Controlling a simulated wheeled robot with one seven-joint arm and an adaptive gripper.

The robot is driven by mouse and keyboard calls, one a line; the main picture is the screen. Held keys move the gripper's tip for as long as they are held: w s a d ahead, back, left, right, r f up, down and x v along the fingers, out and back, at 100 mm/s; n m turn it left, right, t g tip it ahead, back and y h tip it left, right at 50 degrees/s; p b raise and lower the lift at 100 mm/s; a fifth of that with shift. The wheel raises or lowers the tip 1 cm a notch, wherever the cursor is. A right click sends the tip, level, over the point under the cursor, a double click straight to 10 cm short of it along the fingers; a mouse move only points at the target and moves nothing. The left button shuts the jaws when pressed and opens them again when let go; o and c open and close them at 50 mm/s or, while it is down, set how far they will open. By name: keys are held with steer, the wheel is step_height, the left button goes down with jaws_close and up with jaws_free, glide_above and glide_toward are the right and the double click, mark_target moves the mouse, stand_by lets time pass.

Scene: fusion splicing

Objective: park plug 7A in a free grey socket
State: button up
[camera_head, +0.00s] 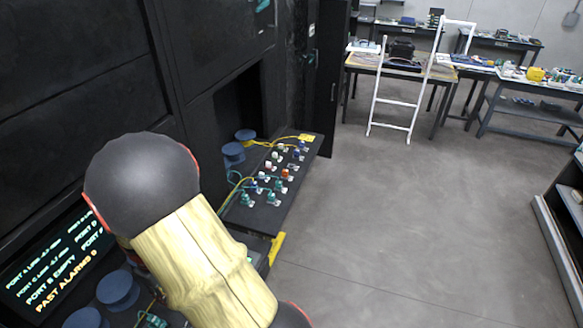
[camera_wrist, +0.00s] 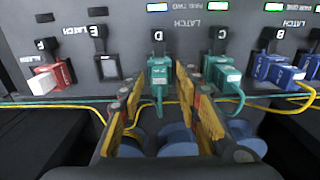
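No label reading 7A is legible, so I cannot tell which plug it is. In the wrist view a teal plug (camera_wrist: 158,76) sits in the port marked D, with a teal cable hanging from it. My gripper (camera_wrist: 158,92) is open, its yellow-padded fingers on either side of this plug with gaps visible. My arm hides the gripper in the head view. In the head view a dark sloped board (camera_head: 267,216) carries several small sockets and coloured plugs; which grey sockets are free is too small to tell.
Beside port D, port E (camera_wrist: 109,67) looks empty; a red plug (camera_wrist: 48,78) is in F, a teal plug (camera_wrist: 222,74) in C, a blue plug (camera_wrist: 280,72) in B. Teal and yellow cables cross below. Blue spools (camera_wrist: 178,139) lie beneath. A status screen (camera_head: 50,262) stands at left.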

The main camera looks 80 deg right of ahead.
jaws_close()
stand_by(0.4)
steer(key=shift+r, duration=0.1)
steer(key=shift+r+p, duration=2.25)
steer(key=shift+r, duration=0.7)
